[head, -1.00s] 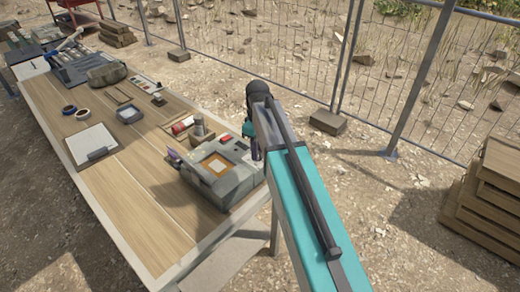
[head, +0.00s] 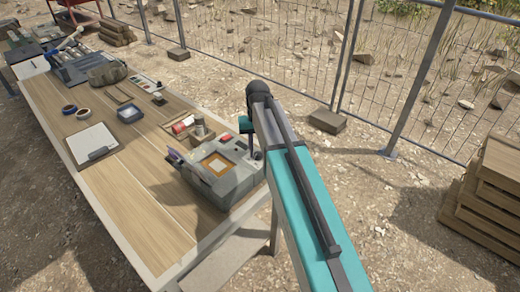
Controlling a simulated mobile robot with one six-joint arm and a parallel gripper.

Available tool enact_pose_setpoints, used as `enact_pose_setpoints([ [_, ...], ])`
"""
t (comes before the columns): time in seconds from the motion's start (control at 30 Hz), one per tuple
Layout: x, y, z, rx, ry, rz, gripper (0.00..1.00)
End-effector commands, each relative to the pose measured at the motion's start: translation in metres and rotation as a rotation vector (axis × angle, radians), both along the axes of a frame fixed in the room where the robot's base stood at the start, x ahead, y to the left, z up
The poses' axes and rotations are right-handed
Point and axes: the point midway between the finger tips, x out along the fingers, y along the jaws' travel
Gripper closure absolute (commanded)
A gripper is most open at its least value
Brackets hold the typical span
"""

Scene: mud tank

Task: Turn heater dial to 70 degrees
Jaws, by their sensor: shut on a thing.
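A grey box-shaped device (head: 222,175) with an orange-framed square window on top sits at the near right edge of the wooden table. It looks like the heater unit. My gripper (head: 255,153) reaches down at the device's far right corner, largely hidden by my own teal and grey arm. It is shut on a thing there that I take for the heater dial. The dial itself, its markings and its angle cannot be made out at this size.
A red-and-white roll and a small cylinder (head: 199,129) stand just behind the device. A clipboard (head: 92,142), tape rolls (head: 69,109) and a small tray (head: 129,114) lie farther left on the table (head: 145,185). A wire fence and stacked crates (head: 490,190) stand to the right.

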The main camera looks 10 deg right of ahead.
Motion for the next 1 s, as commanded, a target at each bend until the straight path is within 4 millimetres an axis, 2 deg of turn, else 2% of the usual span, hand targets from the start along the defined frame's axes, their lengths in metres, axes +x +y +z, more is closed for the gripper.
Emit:
enact_pose_setpoints([
  [0.5,0.004,0.0,0.0017,0.002,-0.011,-0.437,0.96],
  [0.73,0.004,-0.0004,0.0017,0.001,-0.011,-0.542,0.96],
  [1.0,0.004,-0.0008,0.0017,0.0,-0.012,-0.578,0.96],
])
